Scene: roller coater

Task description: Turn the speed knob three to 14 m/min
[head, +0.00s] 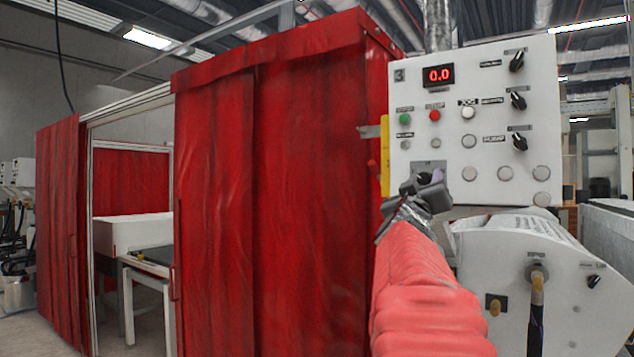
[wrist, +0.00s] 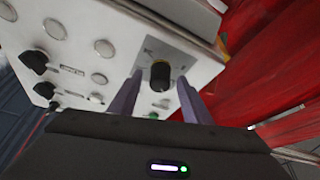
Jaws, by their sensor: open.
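A white control panel (head: 465,110) marked 3 has a red display (head: 438,76) reading 0.0. My gripper (head: 428,180) is at its lower left, in front of a small grey plate (head: 428,165). In the wrist view, a black knob (wrist: 160,76) sits on that grey plate (wrist: 175,57), between my two purple fingers (wrist: 160,84). The fingers are open, one on each side of the knob, with visible gaps. The knob's pointer and scale are too small to read. In the head view my gripper hides the knob.
Three other black knobs (head: 518,100) run down the panel's right side. Green (head: 405,116), red (head: 434,115) and white buttons lie above my gripper. A red curtain (head: 270,190) hangs close on the left. A white machine housing (head: 520,265) stands below the panel.

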